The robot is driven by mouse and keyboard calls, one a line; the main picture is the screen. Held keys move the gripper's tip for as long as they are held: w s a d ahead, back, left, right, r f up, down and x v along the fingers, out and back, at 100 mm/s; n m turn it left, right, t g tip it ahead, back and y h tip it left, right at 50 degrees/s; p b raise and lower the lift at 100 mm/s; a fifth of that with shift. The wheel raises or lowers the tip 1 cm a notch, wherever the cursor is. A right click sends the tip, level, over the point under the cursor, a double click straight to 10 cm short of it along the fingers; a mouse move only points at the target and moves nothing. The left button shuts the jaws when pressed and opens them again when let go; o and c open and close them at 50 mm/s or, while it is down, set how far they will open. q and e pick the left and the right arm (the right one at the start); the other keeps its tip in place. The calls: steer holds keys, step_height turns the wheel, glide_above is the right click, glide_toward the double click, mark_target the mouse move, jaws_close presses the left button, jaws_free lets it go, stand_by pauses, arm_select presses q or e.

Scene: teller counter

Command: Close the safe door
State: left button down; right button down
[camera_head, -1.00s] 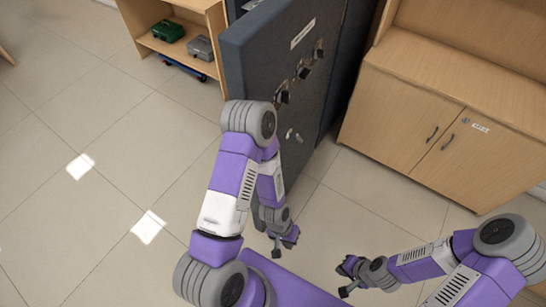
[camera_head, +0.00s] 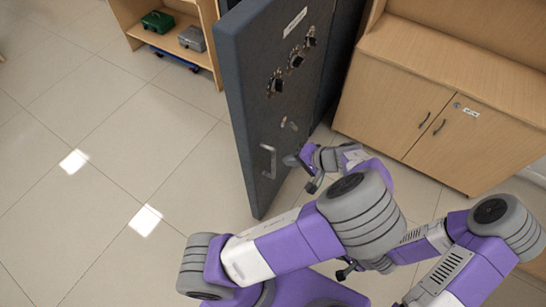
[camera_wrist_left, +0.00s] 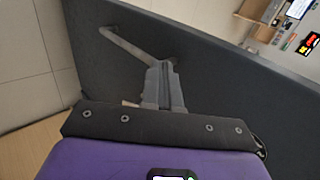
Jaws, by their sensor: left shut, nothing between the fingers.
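The dark grey safe door (camera_head: 248,90) stands open, swung out from the safe, with several knobs and a silver handle (camera_head: 268,160) on its face. My left gripper (camera_head: 294,161) is shut and empty beside the door's face, a little right of the handle. In the left wrist view the shut fingers (camera_wrist_left: 166,84) are in front of the door (camera_wrist_left: 215,65), with their tips close to the bent handle (camera_wrist_left: 125,45). I cannot tell whether they touch it. My right gripper (camera_head: 345,271) is partly hidden behind my left arm, so its jaws are unclear.
A wooden cabinet (camera_head: 420,110) stands to the right of the safe. A wooden shelf (camera_head: 135,25) with a green box (camera_head: 157,22) and a grey box (camera_head: 192,38) is behind the door at the left. The tiled floor (camera_head: 110,150) left of the door is clear.

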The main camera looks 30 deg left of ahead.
mark_target(254, 157)
arm_select(q)
steer(key=shift+a+r+b+x, duration=0.3)
steer(key=shift+b+x, duration=0.35)
steer(key=shift+x, duration=1.45)
steer(key=shift+a+r+b+x, duration=0.35)
steer(key=shift+b+x, duration=0.25)
steer(key=shift+x, duration=1.45)
steer(key=shift+a+r+b+x, duration=0.3)
steer(key=shift+b+x, duration=0.35)
steer(key=shift+x, duration=1.45)
